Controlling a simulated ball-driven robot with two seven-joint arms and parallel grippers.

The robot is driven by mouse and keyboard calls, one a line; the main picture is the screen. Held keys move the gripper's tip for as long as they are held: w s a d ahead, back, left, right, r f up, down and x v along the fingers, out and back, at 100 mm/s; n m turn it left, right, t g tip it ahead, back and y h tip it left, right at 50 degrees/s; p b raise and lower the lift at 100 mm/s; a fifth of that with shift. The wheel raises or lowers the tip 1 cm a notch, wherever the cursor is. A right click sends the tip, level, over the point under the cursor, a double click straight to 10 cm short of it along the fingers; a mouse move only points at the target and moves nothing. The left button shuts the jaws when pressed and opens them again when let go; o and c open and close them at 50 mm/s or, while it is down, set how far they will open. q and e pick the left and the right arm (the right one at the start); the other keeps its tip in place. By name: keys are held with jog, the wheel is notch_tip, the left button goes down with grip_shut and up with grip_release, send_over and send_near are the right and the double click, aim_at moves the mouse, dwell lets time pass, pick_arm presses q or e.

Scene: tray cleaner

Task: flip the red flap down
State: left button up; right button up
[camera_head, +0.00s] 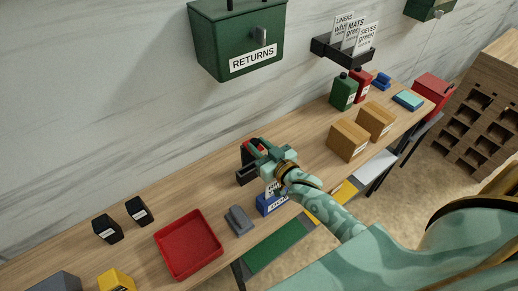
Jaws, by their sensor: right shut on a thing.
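A small dark box (246,173) stands on the wooden bench, with a bit of the red flap (247,146) showing at its top. My right gripper (257,149) reaches in from the right and is at the top of this box. Its fingers are shut on the red flap, which looks raised. The gripper and wrist hide most of the flap and part of the box. My left gripper is not in view.
A blue labelled box (268,204) stands just below my right wrist. A grey block (239,220) and a red tray (189,244) lie to the left. Cardboard boxes (347,140) stand to the right. A green RETURNS box (237,38) hangs on the wall above.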

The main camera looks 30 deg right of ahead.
jog(key=o, duration=1)
jog(key=shift+c, duration=0.2)
jog(key=s+d+r, duration=0.1)
jog(key=s+d, duration=0.1)
jog(key=s, duration=1.4)
jog(key=shift+r, duration=0.25)
jog(key=shift+d, duration=0.15)
